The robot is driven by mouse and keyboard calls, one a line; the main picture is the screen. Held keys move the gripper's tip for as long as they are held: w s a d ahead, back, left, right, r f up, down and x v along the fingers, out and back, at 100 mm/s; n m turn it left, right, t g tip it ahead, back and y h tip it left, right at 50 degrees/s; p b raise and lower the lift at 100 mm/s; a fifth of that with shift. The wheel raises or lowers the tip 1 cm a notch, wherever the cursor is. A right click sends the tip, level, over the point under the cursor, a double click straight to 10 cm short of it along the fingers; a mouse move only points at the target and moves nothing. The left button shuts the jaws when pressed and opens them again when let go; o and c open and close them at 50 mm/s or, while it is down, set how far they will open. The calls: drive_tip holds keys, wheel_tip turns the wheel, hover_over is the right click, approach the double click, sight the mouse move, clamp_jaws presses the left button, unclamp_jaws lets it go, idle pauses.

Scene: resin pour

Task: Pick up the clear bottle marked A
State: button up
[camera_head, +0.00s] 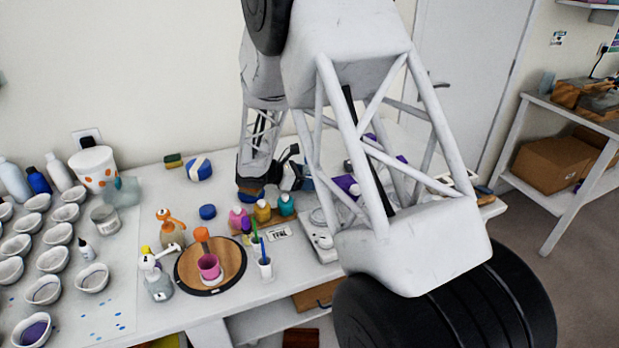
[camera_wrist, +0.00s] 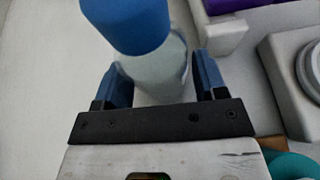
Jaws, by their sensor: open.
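A clear bottle (camera_wrist: 158,72) with a blue cap (camera_wrist: 127,22) stands between the two blue fingers of my gripper (camera_wrist: 162,78) in the wrist view. The fingers are apart, one on each side of the bottle's body, and gaps seem to show beside it. No letter A is readable on the visible side. In the head view my arm hides most of this area, and I cannot make out the bottle clearly there.
Small pink, amber and teal bottles (camera_head: 263,211) stand in front of my gripper. A white scale (camera_head: 322,240) is to their right. Many white cups (camera_head: 43,290) fill the left side.

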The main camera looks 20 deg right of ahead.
drive_tip(key=shift+d+f, duration=0.2)
drive_tip(key=shift+d, duration=0.3)
drive_tip(key=c, duration=0.9)
